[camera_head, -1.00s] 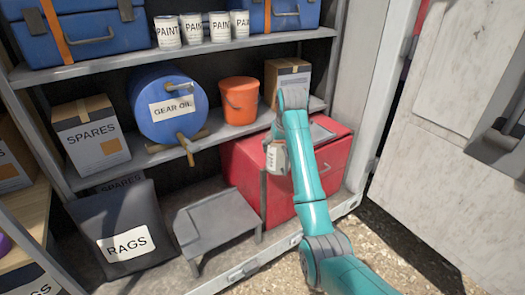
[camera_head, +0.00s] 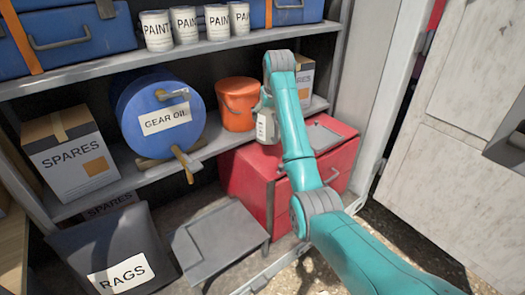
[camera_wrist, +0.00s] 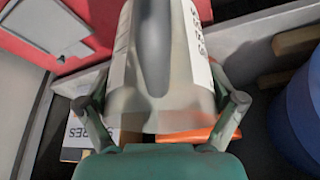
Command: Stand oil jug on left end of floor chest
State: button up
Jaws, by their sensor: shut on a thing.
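My gripper (camera_wrist: 165,108) is shut on the pale grey-white oil jug (camera_wrist: 150,65), with one finger on each side of it. In the head view the jug (camera_head: 266,126) hangs roughly upright from my gripper, at the height of the middle shelf. It appears near the left part of the red floor chest (camera_head: 245,186), but I cannot tell whether it is directly over the lid. My arm hides part of the chest. The chest also shows at the upper left of the wrist view (camera_wrist: 110,15). The jug's base is not clearly visible.
A grey panel (camera_head: 325,137) lies on the chest's right top. The blue gear oil drum (camera_head: 160,105), orange bucket (camera_head: 238,100) and a carton (camera_head: 305,75) stand on the middle shelf. A grey step (camera_head: 215,240) and rags bag (camera_head: 112,250) are left of the chest.

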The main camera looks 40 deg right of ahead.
aim_at(268, 139)
notch_tip(268, 139, down, 10)
jog(key=shift+w+r, duration=0.1)
jog(key=shift+r, duration=0.05)
dwell(0.4)
jog(key=o, duration=1.4)
jog(key=v, duration=1.2)
